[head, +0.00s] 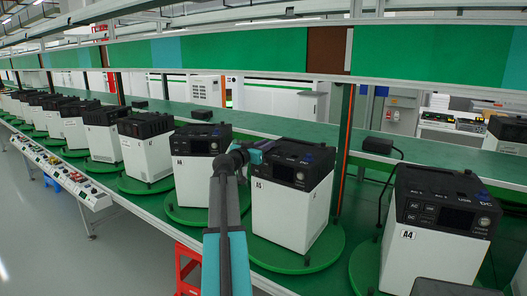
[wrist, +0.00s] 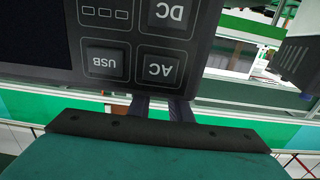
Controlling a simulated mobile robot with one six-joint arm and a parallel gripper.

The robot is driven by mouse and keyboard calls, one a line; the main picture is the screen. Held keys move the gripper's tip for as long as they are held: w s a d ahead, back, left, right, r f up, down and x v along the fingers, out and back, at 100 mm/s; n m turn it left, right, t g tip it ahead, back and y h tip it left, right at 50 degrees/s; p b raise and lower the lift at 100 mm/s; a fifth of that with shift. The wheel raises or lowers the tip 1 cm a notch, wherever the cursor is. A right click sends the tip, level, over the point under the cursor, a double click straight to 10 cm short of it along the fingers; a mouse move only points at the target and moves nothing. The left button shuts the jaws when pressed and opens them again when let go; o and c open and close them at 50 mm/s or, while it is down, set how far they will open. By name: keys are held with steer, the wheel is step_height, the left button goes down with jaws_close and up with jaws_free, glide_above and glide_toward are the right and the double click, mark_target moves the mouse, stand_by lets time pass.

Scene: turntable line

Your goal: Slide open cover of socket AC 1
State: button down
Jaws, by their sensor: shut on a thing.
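A white power unit with a black top, marked A5 (head: 289,212), stands on a green turntable disc in the head view. My gripper (head: 259,150) is at the left front of its black top. In the wrist view the unit's dark front panel (wrist: 190,75) appears upside down, with AC, USB and DC buttons. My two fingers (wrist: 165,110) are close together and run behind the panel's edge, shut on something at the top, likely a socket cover. The fingertips and the AC 1 cover are hidden, so how far it is open cannot be told.
Unit A4 (head: 432,240) stands to the right on its own disc. Another unit (head: 195,172) stands close on the left, with several more beyond it. A small black box with a cable (head: 378,146) lies on the bench behind. A red stool (head: 187,270) is below the edge.

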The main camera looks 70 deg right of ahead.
steer(key=shift+w+d+r, duration=0.1)
steer(key=shift+d, duration=0.05)
steer(key=c, duration=1.6)
jaws_free()
steer(key=shift+d, duration=0.1)
steer(key=shift+w+a+f+b, duration=0.1)
steer(key=shift+a+b, duration=0.05)
steer(key=shift+a, duration=0.35)
steer(key=shift+a+f+b, duration=0.1)
steer(key=shift+a+b, duration=0.05)
steer(key=shift+a, duration=0.3)
steer(key=b+v, duration=0.3)
steer(key=v, duration=0.9)
steer(key=shift+r, duration=0.1)
